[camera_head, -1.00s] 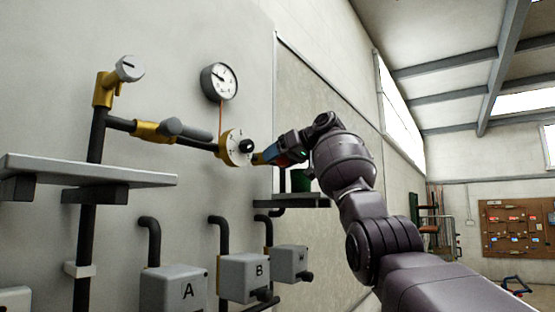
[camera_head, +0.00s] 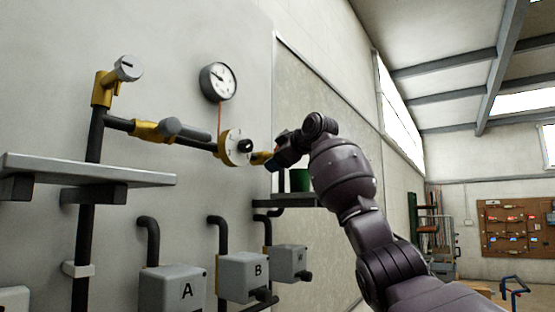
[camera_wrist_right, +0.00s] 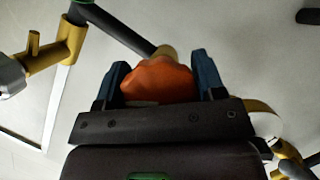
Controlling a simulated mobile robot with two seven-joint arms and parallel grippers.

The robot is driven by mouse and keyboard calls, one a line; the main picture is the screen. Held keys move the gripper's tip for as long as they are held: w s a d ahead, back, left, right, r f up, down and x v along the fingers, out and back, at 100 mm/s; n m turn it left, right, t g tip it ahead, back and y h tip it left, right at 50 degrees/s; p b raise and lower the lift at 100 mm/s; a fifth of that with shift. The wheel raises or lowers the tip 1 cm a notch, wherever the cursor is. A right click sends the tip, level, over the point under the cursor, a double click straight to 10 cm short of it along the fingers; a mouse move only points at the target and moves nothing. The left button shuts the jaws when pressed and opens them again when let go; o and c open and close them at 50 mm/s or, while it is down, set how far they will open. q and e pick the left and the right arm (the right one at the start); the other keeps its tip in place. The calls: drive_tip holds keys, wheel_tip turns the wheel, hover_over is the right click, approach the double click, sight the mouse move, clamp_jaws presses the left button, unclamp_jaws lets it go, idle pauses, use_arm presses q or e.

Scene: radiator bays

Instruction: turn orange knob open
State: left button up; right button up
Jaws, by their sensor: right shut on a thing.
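The orange knob (camera_wrist_right: 158,82) shows in the right wrist view, with a scalloped rim, in front of a brass fitting on a dark pipe. My right gripper (camera_wrist_right: 160,70) has one blue finger on each side of it and is shut on it. In the head view my right gripper (camera_head: 272,161) is at the right end of the brass pipe piece, just right of a white dial disc (camera_head: 237,147) with a black centre. The knob is hidden there behind the gripper. My left gripper is in neither view.
A round gauge (camera_head: 217,82) hangs above the pipe. A grey-handled brass valve (camera_head: 160,131) and a grey shelf (camera_head: 85,171) are to the left. Grey boxes A (camera_head: 172,289) and B (camera_head: 243,275) sit below. A green container (camera_head: 300,180) stands on a shelf behind my wrist.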

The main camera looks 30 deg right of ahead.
drive_tip(key=n+t+h, duration=0.1)
drive_tip(key=n, duration=0.2)
drive_tip(key=shift+d+t, duration=0.1)
drive_tip(key=shift+t, duration=0.2)
drive_tip(key=n+t, duration=0.1)
drive_tip(key=n, duration=0.1)
drive_tip(key=n+t, duration=0.1)
drive_tip(key=n, duration=0.2)
drive_tip(key=shift+r+n+h, duration=0.15)
drive_tip(key=shift+n+h, duration=0.15)
drive_tip(key=shift+n, duration=0.3)
drive_tip(key=o, duration=0.9)
drive_tip(key=shift+o, duration=0.2)
drive_tip(key=shift+r, duration=0.1)
use_arm(q)
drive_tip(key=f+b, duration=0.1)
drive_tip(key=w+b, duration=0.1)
drive_tip(key=b, duration=0.1)
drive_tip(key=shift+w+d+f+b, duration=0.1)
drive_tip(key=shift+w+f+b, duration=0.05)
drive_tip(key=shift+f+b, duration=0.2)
use_arm(e)
drive_tip(key=s, duration=1)
drive_tip(key=shift+s+f, duration=0.35)
drive_tip(key=shift+s, duration=0.05)
